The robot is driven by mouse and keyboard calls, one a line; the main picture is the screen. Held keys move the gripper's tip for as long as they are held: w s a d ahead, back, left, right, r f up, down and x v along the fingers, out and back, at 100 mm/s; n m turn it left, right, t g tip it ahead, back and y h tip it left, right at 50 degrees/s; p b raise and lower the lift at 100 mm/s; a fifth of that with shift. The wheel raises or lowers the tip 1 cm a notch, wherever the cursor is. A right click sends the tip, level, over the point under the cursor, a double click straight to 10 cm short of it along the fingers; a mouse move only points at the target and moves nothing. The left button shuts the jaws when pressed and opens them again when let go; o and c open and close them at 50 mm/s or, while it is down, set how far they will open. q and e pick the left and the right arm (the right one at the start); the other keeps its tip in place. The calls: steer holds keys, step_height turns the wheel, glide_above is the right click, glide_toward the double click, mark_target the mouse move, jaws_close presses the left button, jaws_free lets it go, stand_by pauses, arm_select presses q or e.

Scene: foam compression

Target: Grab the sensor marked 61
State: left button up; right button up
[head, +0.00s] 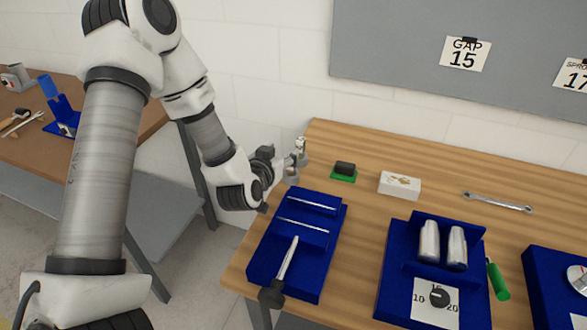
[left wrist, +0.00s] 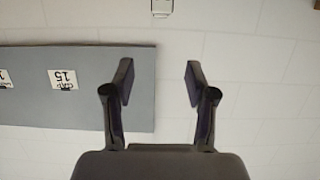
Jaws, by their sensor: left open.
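No marking 61 can be read in either view, so I cannot tell which thing is the sensor. My left gripper (head: 279,162) is over the table's far left corner, beside small metallic things (head: 301,146) that it partly hides. In the left wrist view its two fingers (left wrist: 160,78) are apart with nothing between them, facing the wall. A dark block on a green base (head: 344,170) and a white box (head: 399,185) with a brownish marking on top lie right of the gripper. My right gripper does not show.
A blue tray (head: 255,262) with metal rods and a dark-handled tool stands at the front left of the wooden table. Right of it are a blue stand (head: 395,262) with two metal cylinders and a dial, a green cylinder (head: 497,282), and a wrench (head: 497,202). A grey board (left wrist: 30,105) hangs on the wall.

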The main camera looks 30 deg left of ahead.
mark_target(291, 169)
arm_select(q)
steer(key=f, duration=0.2)
steer(key=w+f, duration=0.1)
steer(key=w+f+p, duration=0.1)
steer(key=f, duration=0.1)
steer(key=shift+a+f, duration=0.3)
steer(key=shift+f, duration=0.05)
steer(key=p+x, duration=0.1)
steer(key=x, duration=0.3)
steer(key=shift+w+f, duration=0.15)
steer(key=shift+w, duration=0.25)
steer(key=shift+w+a+f, duration=0.15)
steer(key=shift+w, duration=0.1)
steer(key=shift+s, duration=0.1)
jaws_close()
